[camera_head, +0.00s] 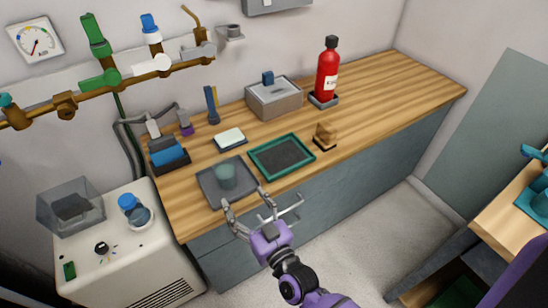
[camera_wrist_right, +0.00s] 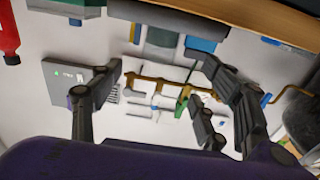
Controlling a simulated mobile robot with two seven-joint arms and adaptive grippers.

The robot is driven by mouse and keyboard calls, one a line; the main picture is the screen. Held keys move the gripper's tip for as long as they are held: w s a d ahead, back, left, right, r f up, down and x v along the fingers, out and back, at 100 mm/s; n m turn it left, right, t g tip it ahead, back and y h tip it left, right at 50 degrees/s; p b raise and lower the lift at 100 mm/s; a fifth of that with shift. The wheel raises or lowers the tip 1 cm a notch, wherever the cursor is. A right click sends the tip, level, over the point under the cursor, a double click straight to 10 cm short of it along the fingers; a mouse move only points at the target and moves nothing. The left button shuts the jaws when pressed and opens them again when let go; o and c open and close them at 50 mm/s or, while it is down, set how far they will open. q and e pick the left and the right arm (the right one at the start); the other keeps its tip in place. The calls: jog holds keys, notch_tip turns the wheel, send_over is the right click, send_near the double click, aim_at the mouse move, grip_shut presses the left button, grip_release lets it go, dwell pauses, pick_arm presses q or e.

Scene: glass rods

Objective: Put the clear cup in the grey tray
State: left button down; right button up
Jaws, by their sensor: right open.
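The clear cup (camera_head: 225,177) stands upright on the grey tray (camera_head: 207,184), near its middle, at the front of the wooden counter. It looks pale and greenish, and no finger touches it. I cannot make out the cup in that view. My left gripper is not in view.
A green-rimmed tray (camera_head: 253,155) lies right of the grey tray. Behind are a white-topped block (camera_head: 229,138), a grey box (camera_head: 273,98) and a red bottle (camera_head: 327,72). A wooden piece (camera_head: 325,135) stands near the front edge. The counter's right end (camera_head: 410,85) is clear.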

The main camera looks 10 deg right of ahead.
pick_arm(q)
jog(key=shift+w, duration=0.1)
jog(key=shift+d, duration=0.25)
pick_arm(e)
jog(key=s+d+f+m+g+h, duration=0.1)
jog(key=s+d+f+g+h, duration=0.1)
jog(key=s+d+f, duration=0.3)
jog(key=s+d+f+m+g+h, duration=0.1)
jog(key=s+d+f+g, duration=0.3)
jog(key=s, duration=1)
jog(key=s+d+f+m+g+h, duration=0.1)
jog(key=s+d+f+g+h, duration=0.1)
jog(key=s+d+f, duration=0.6)
jog(key=shift+s+g+h, duration=0.3)
jog(key=shift+s+g, duration=0.2)
jog(key=shift+s, duration=0.55)
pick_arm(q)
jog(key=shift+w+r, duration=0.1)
pick_arm(e)
jog(key=shift+d+f, duration=0.1)
